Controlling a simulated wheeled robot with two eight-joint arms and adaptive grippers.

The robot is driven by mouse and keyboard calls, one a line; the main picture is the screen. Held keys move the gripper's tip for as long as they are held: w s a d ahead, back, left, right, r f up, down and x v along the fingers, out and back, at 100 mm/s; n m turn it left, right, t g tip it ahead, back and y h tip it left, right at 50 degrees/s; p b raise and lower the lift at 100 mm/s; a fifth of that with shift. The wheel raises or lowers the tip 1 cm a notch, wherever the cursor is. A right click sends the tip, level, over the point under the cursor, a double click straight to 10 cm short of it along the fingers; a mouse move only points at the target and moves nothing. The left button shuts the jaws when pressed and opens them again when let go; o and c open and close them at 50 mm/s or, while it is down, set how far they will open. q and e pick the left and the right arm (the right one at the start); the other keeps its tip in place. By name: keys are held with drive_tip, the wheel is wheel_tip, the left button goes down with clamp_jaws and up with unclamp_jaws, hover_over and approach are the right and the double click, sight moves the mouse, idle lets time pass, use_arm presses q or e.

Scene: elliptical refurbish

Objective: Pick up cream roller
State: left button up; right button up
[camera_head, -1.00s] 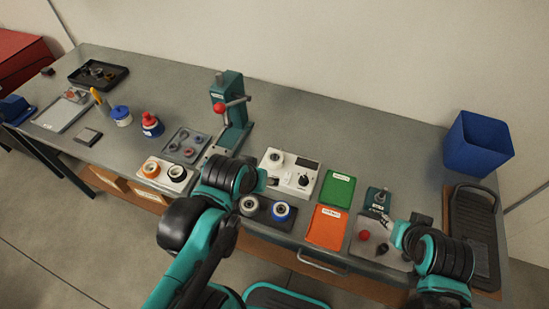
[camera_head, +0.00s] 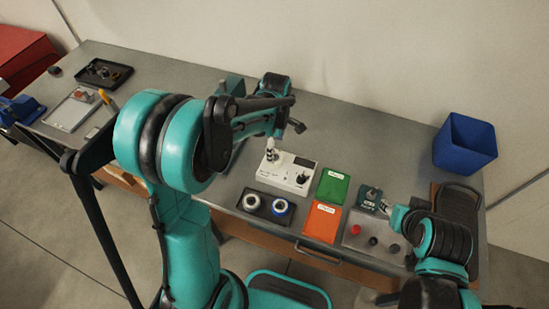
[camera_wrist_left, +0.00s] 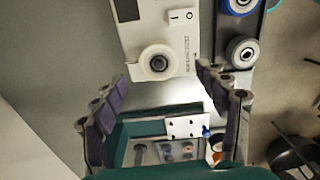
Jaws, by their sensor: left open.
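A cream roller (camera_wrist_left: 158,62) with a dark centre sits on the white test box (camera_head: 288,176). In the head view my left gripper (camera_head: 271,143) hangs over the box's left end and largely covers that roller. In the left wrist view this gripper (camera_wrist_left: 166,88) is open and empty, with the cream roller just beyond its fingertips and between them. A second pale roller (camera_head: 251,202) and a blue-rimmed roller (camera_head: 281,208) sit in a dark tray. My right gripper (camera_head: 385,208) is at the right, near the red-knobbed panel; its fingers are too small to read.
A green bin (camera_head: 333,187) and an orange bin (camera_head: 322,222) lie right of the test box. A blue container (camera_head: 465,142) stands at the far right. My left arm hides much of the bench's left middle, including most of the teal press.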

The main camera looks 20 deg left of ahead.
use_arm(q)
drive_tip(key=f, duration=0.2)
drive_tip(key=f+b, duration=0.1)
drive_tip(key=f, duration=0.3)
drive_tip(key=shift+w+a+f+b, duration=0.1)
drive_tip(key=shift+a+f+b, duration=0.15)
drive_tip(key=shift+f+b, duration=0.05)
drive_tip(key=c, duration=1.4)
drive_tip(key=shift+r, duration=0.1)
